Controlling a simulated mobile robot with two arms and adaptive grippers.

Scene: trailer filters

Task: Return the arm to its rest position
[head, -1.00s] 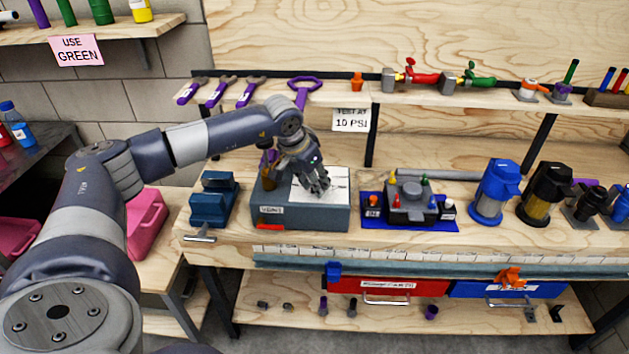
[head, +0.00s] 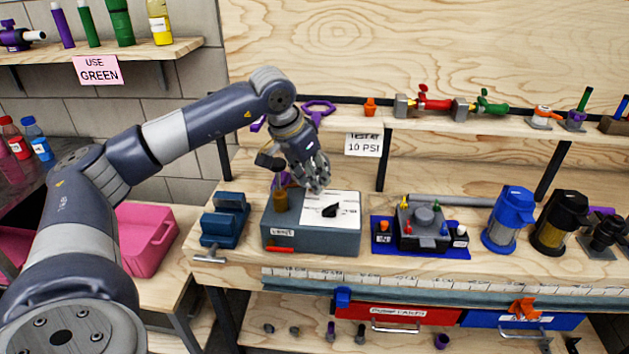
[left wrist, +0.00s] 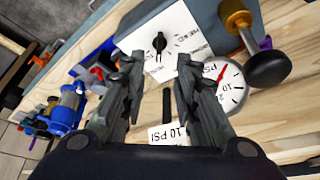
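My left arm (head: 190,130) reaches in from the left over the bench. Its gripper (head: 318,186) is in the air just above and behind a grey box (head: 310,236) with a white top panel (head: 345,205) and a black knob (head: 330,211). In the left wrist view the fingers of the gripper (left wrist: 155,85) are spread apart with nothing between them. The black knob (left wrist: 160,42) shows beyond the fingertips, apart from them. A pressure gauge (left wrist: 232,85) with a red needle is beside one finger. My right gripper is not in view.
A blue vise (head: 224,222) stands left of the box, and a blue tray (head: 380,245) with a small grey device stands right. Blue (head: 508,215) and black (head: 560,220) filter housings stand further right. A shelf with valves (head: 480,106) runs behind. A pink bin (head: 148,240) is at the left.

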